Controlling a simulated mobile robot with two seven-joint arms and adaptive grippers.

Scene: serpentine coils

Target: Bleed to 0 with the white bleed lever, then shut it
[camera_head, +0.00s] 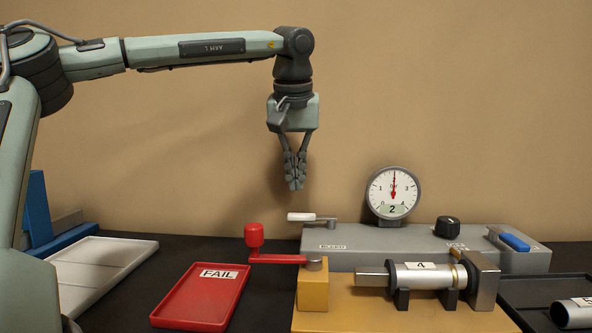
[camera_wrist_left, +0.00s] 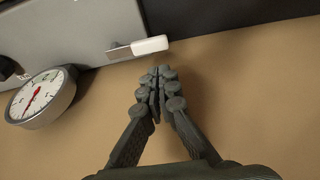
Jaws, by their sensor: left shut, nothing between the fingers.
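The white bleed lever (camera_head: 301,217) sits on the left end of the grey console (camera_head: 360,258), its white grip pointing left. It also shows in the left wrist view (camera_wrist_left: 149,45). The gauge (camera_head: 393,194) stands on the console with its red needle straight up near 2, and a small window below reads 2. My left gripper (camera_head: 296,184) is shut and empty, hanging fingers down above the lever, not touching it. In the left wrist view its fingertips (camera_wrist_left: 158,74) are closed close to the lever's white end. My right gripper is not in view.
A red-knobbed crank (camera_head: 280,258) stands in front of the lever on a yellow block. A cylinder marked 4 (camera_head: 421,275) lies in a fixture. A black knob (camera_head: 447,227) and blue switch (camera_head: 514,242) sit right. A red FAIL tray (camera_head: 195,308) is front left.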

